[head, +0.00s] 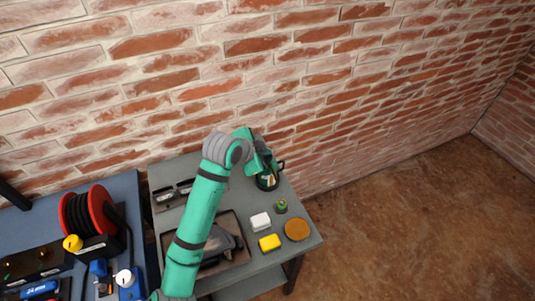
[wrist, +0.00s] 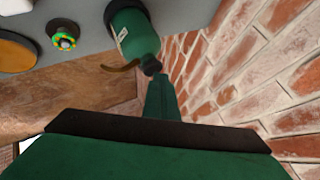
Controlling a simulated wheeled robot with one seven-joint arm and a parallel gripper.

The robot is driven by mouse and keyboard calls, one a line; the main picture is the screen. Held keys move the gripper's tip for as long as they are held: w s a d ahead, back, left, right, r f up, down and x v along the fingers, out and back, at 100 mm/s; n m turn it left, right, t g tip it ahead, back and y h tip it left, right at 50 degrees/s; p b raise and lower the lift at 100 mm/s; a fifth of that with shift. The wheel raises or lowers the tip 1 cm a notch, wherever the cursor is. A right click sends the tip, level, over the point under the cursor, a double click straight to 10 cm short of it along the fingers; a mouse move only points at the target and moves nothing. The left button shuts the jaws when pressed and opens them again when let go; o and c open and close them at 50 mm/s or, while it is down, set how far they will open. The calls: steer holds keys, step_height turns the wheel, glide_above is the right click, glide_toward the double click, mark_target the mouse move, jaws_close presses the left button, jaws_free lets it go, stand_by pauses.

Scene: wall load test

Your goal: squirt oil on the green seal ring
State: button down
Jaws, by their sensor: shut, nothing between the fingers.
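A small grey part with a green ring and yellow spots (head: 281,206) stands on the grey table; it also shows at the upper left of the wrist view (wrist: 64,41). A dark green can with a pale label (wrist: 132,32) and a brown curved handle stands nearby. In the head view this can (head: 267,182) looks dark, with its handle to the right. My gripper (wrist: 152,68) is shut and empty, its tips close to the can; I cannot tell if they touch. In the head view my gripper (head: 264,164) partly covers the can's top.
A white block (head: 260,221), a yellow block (head: 269,243) and an amber disc (head: 297,229) lie near the ring part. A brown tray (head: 238,260) holds a grey object. A brick wall (head: 300,100) stands close behind the table. A red cable reel (head: 88,213) stands on the left bench.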

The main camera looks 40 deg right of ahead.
mark_target(265, 159)
stand_by(0.5)
steer(key=shift+r, duration=1.3)
step_height(265, 159, up, 5)
steer(key=shift+w, duration=0.1)
stand_by(0.9)
